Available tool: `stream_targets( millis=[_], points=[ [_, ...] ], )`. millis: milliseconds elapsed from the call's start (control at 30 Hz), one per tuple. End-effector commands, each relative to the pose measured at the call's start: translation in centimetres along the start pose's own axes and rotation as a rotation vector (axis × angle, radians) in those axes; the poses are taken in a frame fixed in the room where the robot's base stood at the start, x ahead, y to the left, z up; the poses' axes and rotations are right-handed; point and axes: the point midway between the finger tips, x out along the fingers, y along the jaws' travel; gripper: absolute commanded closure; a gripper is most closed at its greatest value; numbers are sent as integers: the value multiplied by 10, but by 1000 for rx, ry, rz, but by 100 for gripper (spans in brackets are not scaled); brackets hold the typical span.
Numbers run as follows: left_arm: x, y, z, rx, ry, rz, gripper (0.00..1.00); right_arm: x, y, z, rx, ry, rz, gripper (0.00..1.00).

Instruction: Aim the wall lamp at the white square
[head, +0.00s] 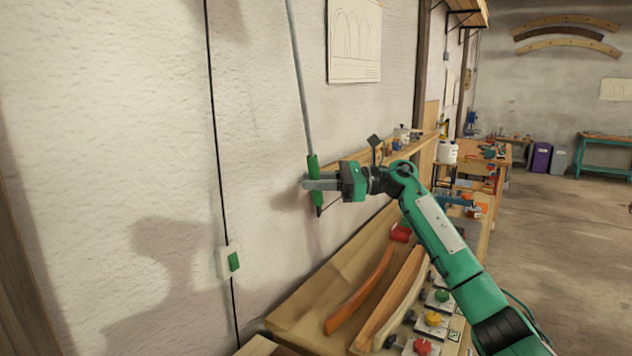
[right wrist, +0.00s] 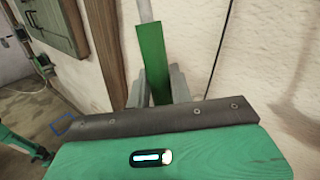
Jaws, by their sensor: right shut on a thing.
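A long grey rod (head: 300,80) comes down from the top edge of the head view and ends in a green grip (head: 313,165). My right gripper (head: 318,184) is shut on the green grip, close to the wall. The right wrist view shows the green grip (right wrist: 151,55) between the two grey fingers (right wrist: 160,88), with the rod (right wrist: 145,10) above it. The lamp's head and the white square are not in view. My left gripper is not in view.
A white wall switch (head: 229,262) with a green rocker sits on a black cable at left. A drawing (head: 354,40) hangs on the wall. Below my right arm, a bench (head: 310,295) carries bent laths (head: 365,290) and coloured knobs (head: 434,318). The floor (head: 560,240) at right is clear.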

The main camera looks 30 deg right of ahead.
Motion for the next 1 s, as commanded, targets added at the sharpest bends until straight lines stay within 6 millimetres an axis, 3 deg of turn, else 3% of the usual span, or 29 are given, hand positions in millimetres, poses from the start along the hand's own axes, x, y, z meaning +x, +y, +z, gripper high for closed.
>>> stream_targets(
  millis=[167,433,800,833,933,1000],
  points=[
    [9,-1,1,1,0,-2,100,5,8,-5,12,-7,-1,100],
    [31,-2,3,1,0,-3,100,25,38,-6,66,-45,-9,100],
    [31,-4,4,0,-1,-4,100,28,42,-3,78,-52,-10,100],
    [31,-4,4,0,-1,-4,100,28,42,-3,78,-52,-10,76],
    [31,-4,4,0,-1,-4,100,27,41,-3,77,-52,-10,58],
    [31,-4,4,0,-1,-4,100,27,41,-3,77,-52,-10,58]
  ],
)
